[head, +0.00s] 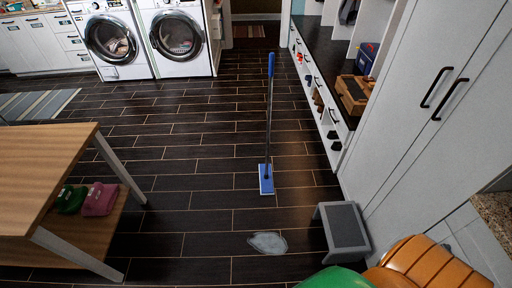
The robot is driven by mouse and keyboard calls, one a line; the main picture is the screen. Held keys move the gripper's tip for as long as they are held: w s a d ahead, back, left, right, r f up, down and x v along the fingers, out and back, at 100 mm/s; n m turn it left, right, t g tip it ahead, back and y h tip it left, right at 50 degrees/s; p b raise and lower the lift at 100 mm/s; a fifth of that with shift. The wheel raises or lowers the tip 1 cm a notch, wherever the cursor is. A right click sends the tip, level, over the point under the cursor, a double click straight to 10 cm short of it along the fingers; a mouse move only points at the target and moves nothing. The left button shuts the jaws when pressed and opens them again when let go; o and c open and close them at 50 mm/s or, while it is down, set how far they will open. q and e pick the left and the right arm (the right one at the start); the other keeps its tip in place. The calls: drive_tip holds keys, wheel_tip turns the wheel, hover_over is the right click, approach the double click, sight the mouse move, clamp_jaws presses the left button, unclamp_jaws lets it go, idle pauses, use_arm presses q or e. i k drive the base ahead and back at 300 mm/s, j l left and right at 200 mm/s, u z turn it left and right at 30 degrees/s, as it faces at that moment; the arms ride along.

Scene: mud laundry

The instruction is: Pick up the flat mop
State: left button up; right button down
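The flat mop (268,128) stands upright on the dark tiled floor in the middle of the head view. It has a blue grip at the top, a thin dark pole and a flat blue-and-white head resting on the floor. Nothing touches it. Neither of my grippers shows in the head view.
A pale puddle-like patch (267,243) lies on the floor in front of the mop. A grey step stool (342,230) stands right of it. A wooden table (40,170) is at left, white cabinets (430,100) at right, washers (180,38) at back. Floor around the mop is clear.

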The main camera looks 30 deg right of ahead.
sight(267, 188)
drive_tip(key=i, duration=3.1)
drive_tip(key=i+z, duration=0.2)
drive_tip(key=z, duration=0.25)
drive_tip(key=i+j+z, duration=0.1)
drive_tip(key=z, duration=0.35)
drive_tip(key=i+j+z, duration=0.2)
drive_tip(key=z, duration=0.25)
drive_tip(key=i+j+z, duration=0.25)
drive_tip(key=z, duration=0.25)
drive_tip(key=i+j+z, duration=0.1)
drive_tip(key=j+z, duration=0.15)
drive_tip(key=z, duration=0.2)
